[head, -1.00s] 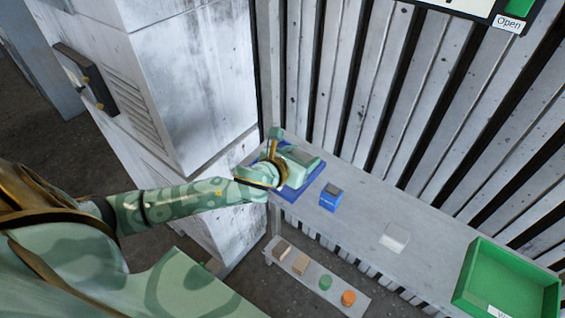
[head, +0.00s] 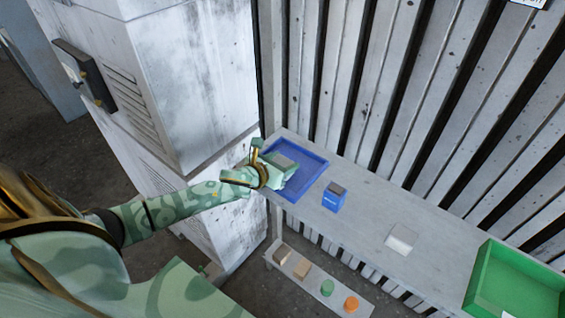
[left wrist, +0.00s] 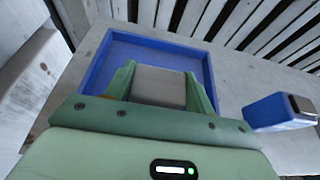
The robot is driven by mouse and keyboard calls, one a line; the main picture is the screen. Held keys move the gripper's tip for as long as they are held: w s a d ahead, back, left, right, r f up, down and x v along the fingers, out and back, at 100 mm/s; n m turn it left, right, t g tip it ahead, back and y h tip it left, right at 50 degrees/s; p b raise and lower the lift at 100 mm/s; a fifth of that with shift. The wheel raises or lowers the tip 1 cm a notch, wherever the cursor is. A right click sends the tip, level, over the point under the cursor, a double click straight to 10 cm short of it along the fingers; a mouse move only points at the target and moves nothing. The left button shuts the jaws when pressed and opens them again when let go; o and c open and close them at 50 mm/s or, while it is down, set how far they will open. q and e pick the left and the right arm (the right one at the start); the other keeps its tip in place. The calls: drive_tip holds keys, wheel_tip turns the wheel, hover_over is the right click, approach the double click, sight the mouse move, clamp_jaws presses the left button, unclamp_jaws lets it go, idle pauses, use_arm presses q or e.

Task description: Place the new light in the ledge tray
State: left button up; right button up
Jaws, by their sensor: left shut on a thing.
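A blue tray (head: 308,178) lies at the left end of the grey ledge; it also fills the middle of the left wrist view (left wrist: 203,62). My left gripper (head: 276,170) is at the tray's left side, its fingers (left wrist: 163,90) shut on a flat grey block (left wrist: 158,86), which I take to be the new light. The block also shows in the head view (head: 283,162), over or in the tray. Whether it touches the tray floor I cannot tell. My right gripper is not in view.
A blue box with a dark top (head: 334,198) stands right of the tray. A pale square piece (head: 402,239) and a green tray (head: 490,275) are farther right. A lower shelf (head: 312,280) holds several small pieces. A slatted wall runs behind; a grey cabinet (head: 190,80) stands left.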

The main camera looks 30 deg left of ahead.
use_arm(q)
drive_tip(key=o, duration=0.6)
drive_tip(key=shift+f, duration=0.2)
drive_tip(key=o, duration=0.4)
drive_tip(key=shift+r, duration=0.1)
drive_tip(key=shift+r, duration=0.2)
drive_tip(key=p+v, duration=0.1)
drive_tip(key=v, duration=1.1)
drive_tip(key=shift+p, duration=0.35)
drive_tip(key=shift+f, duration=0.15)
